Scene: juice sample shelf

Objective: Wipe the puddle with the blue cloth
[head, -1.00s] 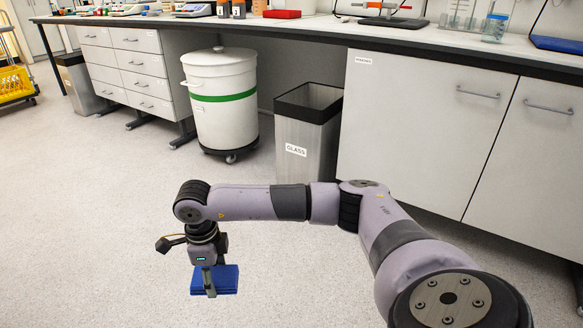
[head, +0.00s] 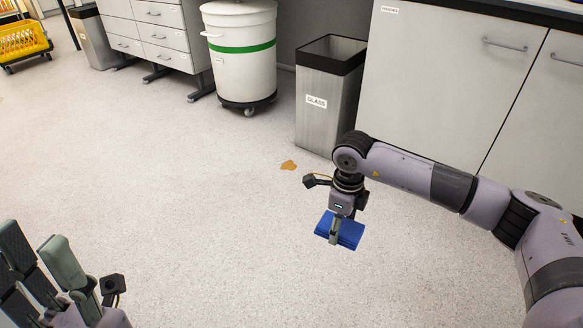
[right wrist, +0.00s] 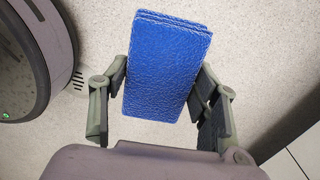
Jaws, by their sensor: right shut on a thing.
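A small orange-brown puddle (head: 289,165) lies on the speckled floor in the head view, in front of the glass bin. My right gripper (head: 335,236) is shut on the folded blue cloth (head: 343,229) and holds it above the floor, nearer to me and right of the puddle. In the right wrist view the cloth (right wrist: 167,68) sits between the two fingers; the puddle does not show there. My left gripper (head: 36,250) is at the lower left of the head view, fingers apart, with nothing seen between them.
The grey glass bin (head: 327,115) stands just beyond the puddle, beside the white cabinet (head: 440,75). A white drum with a green band (head: 240,60) stands on wheels left of it. A yellow crate (head: 22,38) is far left. The floor (head: 150,170) between is open.

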